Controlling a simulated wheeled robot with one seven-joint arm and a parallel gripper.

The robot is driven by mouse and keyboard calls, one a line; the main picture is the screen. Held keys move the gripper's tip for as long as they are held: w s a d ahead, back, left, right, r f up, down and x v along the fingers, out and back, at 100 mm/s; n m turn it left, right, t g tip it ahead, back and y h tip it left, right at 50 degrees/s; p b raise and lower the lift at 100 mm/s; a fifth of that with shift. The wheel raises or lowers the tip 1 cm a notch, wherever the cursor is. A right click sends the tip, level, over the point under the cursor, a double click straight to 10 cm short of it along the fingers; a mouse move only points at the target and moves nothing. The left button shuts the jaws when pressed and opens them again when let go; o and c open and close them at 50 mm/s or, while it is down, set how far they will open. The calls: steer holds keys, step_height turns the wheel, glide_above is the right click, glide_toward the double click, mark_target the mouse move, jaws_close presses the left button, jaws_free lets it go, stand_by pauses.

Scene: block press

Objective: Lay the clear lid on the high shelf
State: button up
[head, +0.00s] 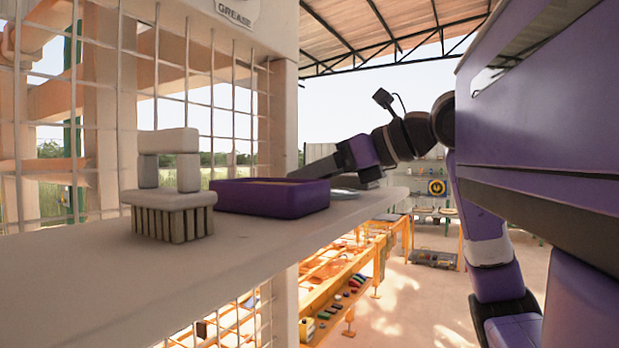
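The high shelf (130,268) is a pale board running from the near left to the far right. My gripper (322,169) reaches in from the right, low over the shelf's far end, behind the purple tray. Its fingers point left and partly overlap, so their gap does not show. A thin, pale, glassy piece (348,193) shows at shelf level just right of the tray, below my gripper. It may be the clear lid, but it is too small and partly hidden to be sure. I cannot tell whether my gripper touches it.
The purple tray (270,200) stands mid-shelf. Left of it is a brush-like block (172,222) with pale blocks (168,142) stacked on it. A wire grid (215,110) and a post (284,120) stand behind the shelf. An orange bench (335,285) is lower down.

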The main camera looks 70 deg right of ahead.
steer(key=b+v, duration=0.2)
steer(key=v, duration=0.9)
steer(key=shift+s, duration=0.1)
